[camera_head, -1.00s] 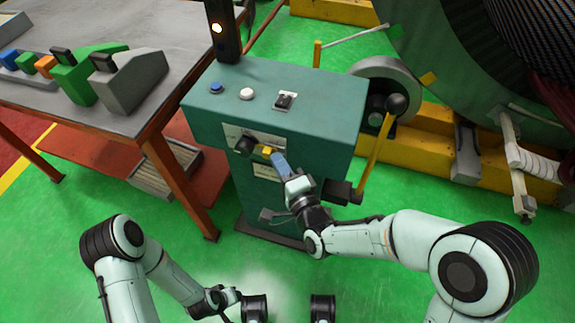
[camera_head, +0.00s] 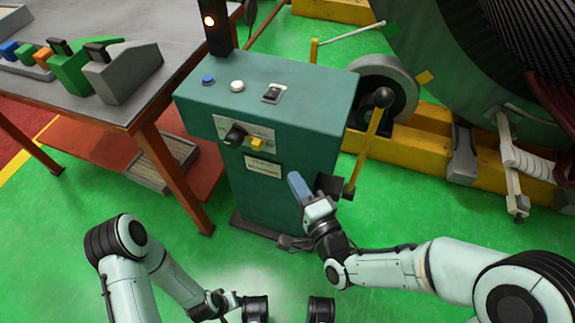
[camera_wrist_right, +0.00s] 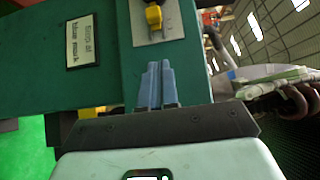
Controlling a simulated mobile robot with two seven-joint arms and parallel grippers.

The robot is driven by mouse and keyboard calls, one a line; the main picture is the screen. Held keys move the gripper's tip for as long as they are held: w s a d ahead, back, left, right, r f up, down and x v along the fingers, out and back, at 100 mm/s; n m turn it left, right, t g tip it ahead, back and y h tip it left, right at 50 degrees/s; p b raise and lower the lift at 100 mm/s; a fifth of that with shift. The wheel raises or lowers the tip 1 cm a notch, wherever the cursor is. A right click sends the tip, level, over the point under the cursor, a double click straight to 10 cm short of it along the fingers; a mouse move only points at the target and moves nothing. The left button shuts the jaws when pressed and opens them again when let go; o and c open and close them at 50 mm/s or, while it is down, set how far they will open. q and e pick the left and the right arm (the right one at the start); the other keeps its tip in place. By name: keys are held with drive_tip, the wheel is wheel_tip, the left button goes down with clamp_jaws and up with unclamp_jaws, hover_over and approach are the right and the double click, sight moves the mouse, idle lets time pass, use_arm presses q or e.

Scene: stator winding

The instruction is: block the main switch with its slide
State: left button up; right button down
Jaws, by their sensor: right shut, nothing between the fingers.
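The main switch is a black knob (camera_head: 236,135) on a light plate on the cabinet's front. Its yellow slide (camera_head: 257,144) sits just right of the knob; I cannot tell whether they touch. The slide also shows at the top of the right wrist view (camera_wrist_right: 153,17), with the knob out of frame. My right gripper (camera_head: 297,185), with blue fingers, is shut and empty, below and right of the slide and apart from it. In the right wrist view its fingers (camera_wrist_right: 157,83) are together. My left gripper (camera_head: 228,303) is low in the picture, too small to read.
The green cabinet (camera_head: 215,103) has a blue and a white button and a black switch on top. A yellow lever with a black ball (camera_head: 382,97) stands at its right. A grey table (camera_head: 165,32) with coloured blocks is at left. Green floor in front is open.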

use_arm(q)
drive_tip(key=shift+w+d+r, duration=0.1)
drive_tip(key=shift+w+r, duration=0.1)
use_arm(e)
drive_tip(key=shift+v, duration=1.35)
